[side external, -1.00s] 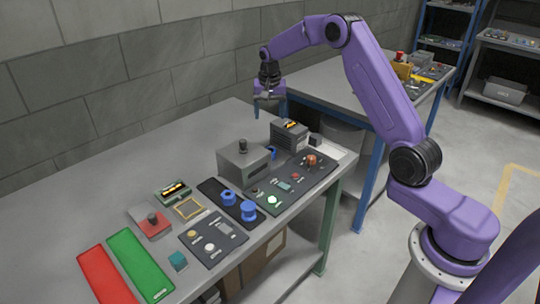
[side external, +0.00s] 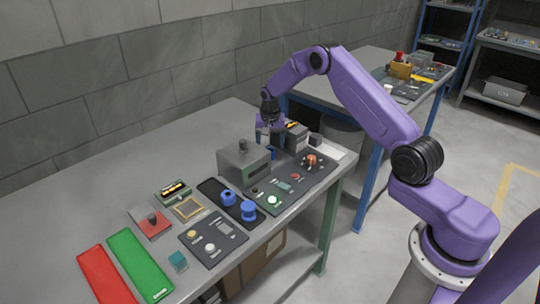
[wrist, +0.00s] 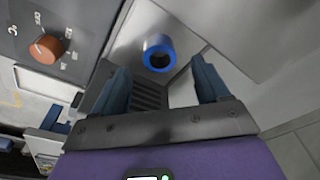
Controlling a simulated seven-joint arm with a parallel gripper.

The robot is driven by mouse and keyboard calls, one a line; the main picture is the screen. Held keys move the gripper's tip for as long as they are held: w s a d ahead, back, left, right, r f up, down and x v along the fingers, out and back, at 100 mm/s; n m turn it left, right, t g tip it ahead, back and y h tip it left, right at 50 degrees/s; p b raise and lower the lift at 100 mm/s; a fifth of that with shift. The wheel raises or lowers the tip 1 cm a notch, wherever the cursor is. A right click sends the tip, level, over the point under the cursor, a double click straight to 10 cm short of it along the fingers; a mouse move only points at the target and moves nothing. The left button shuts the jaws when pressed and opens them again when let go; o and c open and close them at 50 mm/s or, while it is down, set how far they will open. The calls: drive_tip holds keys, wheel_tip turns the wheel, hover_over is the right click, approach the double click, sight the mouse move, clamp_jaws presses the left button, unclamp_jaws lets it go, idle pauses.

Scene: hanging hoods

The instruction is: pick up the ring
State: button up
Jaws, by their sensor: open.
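A blue ring (wrist: 159,42) stands out in the wrist view, upper middle, with a dark round hole facing the camera. It lies beyond my fingertips, roughly in line with the space between them. In the side view a small blue piece (side external: 274,154), probably the same ring, shows between two grey boxes, partly hidden. My gripper (wrist: 162,78) is open and empty, with its two blue-grey fingers spread apart. In the side view my gripper (side external: 269,138) is low over the table, close to the boxes.
A grey box (side external: 244,163) and a vented box (side external: 292,137) stand on either side. A dark panel (side external: 293,184) with an orange knob (wrist: 47,48) is close by. Blue spools sit on a dark tray (side external: 211,187). The table's back left is clear.

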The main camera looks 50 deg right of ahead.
drive_tip(key=shift+w+d+f, duration=0.1)
drive_tip(key=shift+f, duration=1.05)
drive_tip(key=shift+w+d+f, duration=0.1)
drive_tip(key=shift+f, duration=1)
drive_tip(key=c, duration=1.2)
drive_tip(key=shift+o, duration=0.2)
drive_tip(key=shift+r, duration=0.1)
